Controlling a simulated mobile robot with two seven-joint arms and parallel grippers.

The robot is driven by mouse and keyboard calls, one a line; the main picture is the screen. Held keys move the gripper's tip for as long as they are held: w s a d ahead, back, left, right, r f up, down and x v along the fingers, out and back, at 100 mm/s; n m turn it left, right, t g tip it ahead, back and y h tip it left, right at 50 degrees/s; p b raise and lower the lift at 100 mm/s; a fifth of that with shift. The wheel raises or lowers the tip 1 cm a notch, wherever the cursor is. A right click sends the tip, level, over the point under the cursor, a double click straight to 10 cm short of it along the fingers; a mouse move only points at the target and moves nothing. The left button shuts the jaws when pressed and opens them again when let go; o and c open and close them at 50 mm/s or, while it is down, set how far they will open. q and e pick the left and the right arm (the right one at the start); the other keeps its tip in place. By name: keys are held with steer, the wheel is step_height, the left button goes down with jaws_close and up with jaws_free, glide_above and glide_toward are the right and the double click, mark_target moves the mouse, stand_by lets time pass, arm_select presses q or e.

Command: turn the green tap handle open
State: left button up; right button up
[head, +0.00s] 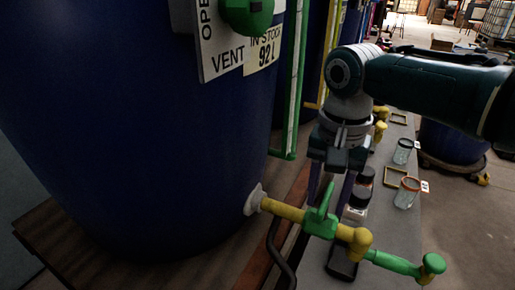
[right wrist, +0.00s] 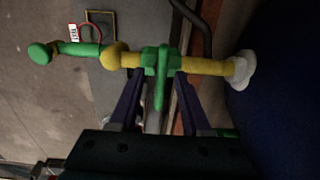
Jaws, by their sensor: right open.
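The green tap handle (head: 325,199) sits on the green tap body (head: 318,225) of a yellow pipe (head: 281,209) that comes out of the blue vat (head: 150,120). In the right wrist view the handle (right wrist: 160,95) lies crosswise to the pipe. My right gripper (head: 330,196) comes down from above with its jaws open. In the right wrist view its two purple fingers (right wrist: 158,78) stand on either side of the handle, with gaps showing. I cannot tell whether either finger touches it. My left gripper is not in view.
A yellow elbow (head: 357,241) and a green spout (head: 395,262) extend to the right of the tap. A dark hose (head: 274,250) hangs beside the pipe. Jars (head: 406,192) and dark-lidded pots stand on the grey bench behind. A green vent knob (head: 247,14) is high on the vat.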

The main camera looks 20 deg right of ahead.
jaws_close()
stand_by(0.4)
